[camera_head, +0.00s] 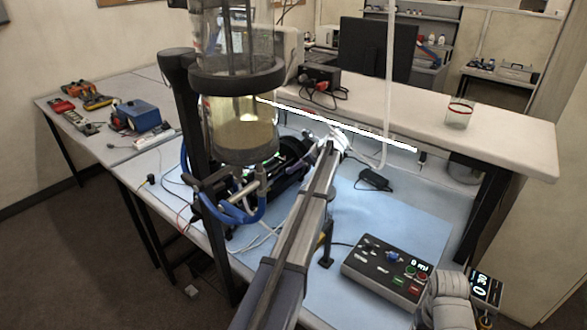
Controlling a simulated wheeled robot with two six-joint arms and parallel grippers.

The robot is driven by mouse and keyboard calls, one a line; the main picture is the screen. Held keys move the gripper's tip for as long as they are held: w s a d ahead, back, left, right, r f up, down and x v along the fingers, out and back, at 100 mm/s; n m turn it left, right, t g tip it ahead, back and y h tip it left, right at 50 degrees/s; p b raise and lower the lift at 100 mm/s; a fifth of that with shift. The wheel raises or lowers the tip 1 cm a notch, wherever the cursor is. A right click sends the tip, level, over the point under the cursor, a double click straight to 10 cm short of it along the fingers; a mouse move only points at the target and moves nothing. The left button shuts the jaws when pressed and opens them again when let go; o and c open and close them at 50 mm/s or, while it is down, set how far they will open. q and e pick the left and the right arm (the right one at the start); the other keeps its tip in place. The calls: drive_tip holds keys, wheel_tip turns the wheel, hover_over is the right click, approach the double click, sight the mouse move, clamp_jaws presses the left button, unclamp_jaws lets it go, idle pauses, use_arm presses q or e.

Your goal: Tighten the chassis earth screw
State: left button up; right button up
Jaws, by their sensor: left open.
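A sealed clear cylinder (240,125) with black collars and a yellowish filling stands upright at the left of the blue bench mat. Its base has metal fittings and blue hoses (250,212). My left arm reaches up from the bottom middle. My left gripper (331,139) is at its far end, right of the cylinder and near the back of the mat. It is open, but its fingers are small and hard to make out. I cannot pick out the chassis earth screw or a screwdriver. A grey rounded link, apparently of my right arm, shows at the lower right; no right fingers show.
A control box (388,272) with buttons and a display sits at the mat's front right, beside a small black meter (485,288). A black adapter (374,180) lies behind. A glass jar (459,113) stands on the raised shelf (500,122). A blue box (140,115) and tools are at left.

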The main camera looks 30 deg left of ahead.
use_arm(q)
drive_tip(key=shift+a+f+b, duration=0.45)
drive_tip(key=shift+a, duration=0.05)
clamp_jaws()
drive_tip(key=shift+s, duration=0.1)
